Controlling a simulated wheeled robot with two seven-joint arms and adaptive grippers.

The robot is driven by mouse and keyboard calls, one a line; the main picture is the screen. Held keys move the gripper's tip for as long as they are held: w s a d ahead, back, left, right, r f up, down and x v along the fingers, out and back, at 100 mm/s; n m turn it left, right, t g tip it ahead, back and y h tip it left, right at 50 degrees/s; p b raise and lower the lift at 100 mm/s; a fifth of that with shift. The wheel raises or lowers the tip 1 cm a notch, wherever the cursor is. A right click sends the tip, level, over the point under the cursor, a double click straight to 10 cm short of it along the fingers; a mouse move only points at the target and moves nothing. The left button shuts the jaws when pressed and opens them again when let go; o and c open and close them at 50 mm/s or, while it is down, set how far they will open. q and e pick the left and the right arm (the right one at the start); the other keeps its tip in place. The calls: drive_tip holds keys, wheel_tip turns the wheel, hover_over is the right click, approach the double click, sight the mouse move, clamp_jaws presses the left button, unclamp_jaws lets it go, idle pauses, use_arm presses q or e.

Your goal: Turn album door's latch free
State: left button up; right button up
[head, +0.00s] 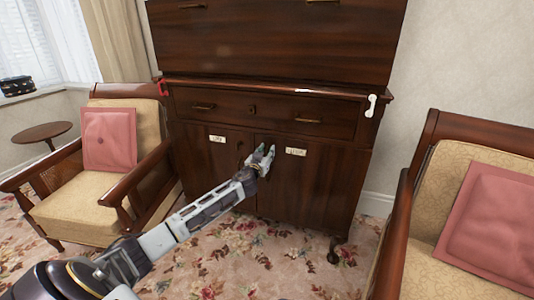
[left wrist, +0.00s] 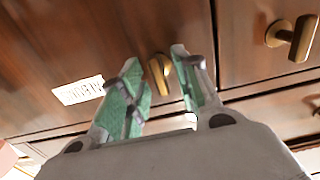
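The dark wooden cabinet has two lower doors. The right-hand door (head: 305,185) bears a small white label (head: 296,152), which also shows upside down in the left wrist view (left wrist: 80,91); its lettering is hard to read. My left gripper (head: 263,160) is at this door's inner upper edge. In the left wrist view, the brass latch (left wrist: 159,73) stands between the open green-padded fingers (left wrist: 155,82). I see a gap on both sides; contact is not clear. The latch is hidden by the gripper in the head view. My right gripper is not in view.
Another brass latch (left wrist: 295,38) on the neighbouring door is close to my left fingers. A drawer (head: 262,112) with brass handles is above the doors. Armchairs with pink cushions stand left (head: 108,139) and right (head: 490,220). Flowered carpet (head: 270,250) is open in front.

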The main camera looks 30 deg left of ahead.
use_arm(q)
drive_tip(key=shift+w+a, duration=0.1)
drive_tip(key=shift+w, duration=0.3)
clamp_jaws()
